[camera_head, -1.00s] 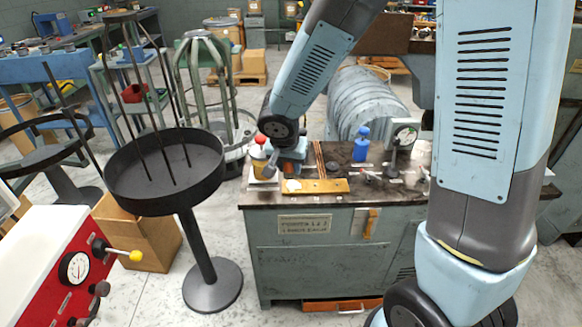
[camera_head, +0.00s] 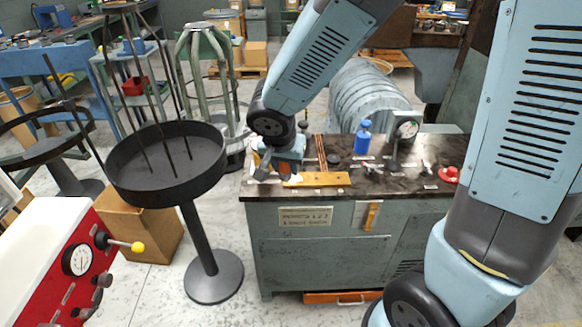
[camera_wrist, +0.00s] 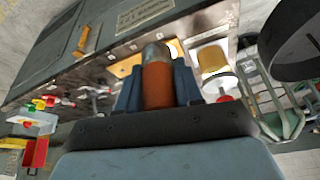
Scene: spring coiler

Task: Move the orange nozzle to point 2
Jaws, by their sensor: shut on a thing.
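My gripper (camera_wrist: 158,82) is shut on the orange nozzle (camera_wrist: 158,90), an orange cylinder with a rounded grey tip, held between two blue fingers in the wrist view. In the head view my gripper (camera_head: 277,165) is over the left end of the dark bench top (camera_head: 415,187), and the nozzle cannot be made out clearly. An orange-yellow plate (camera_head: 322,179) lies just right of my gripper. The bench front bears a label (camera_head: 305,216) that seems to read points 1 2 3. Which spot is point 2 cannot be told.
A yellow cup (camera_wrist: 213,62) on a white base stands close beside the nozzle in the wrist view. A blue bottle (camera_head: 363,139), a dial gauge (camera_head: 405,130) and a red part (camera_head: 449,175) are on the bench. A round black tray (camera_head: 150,185) on a stand is to the left.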

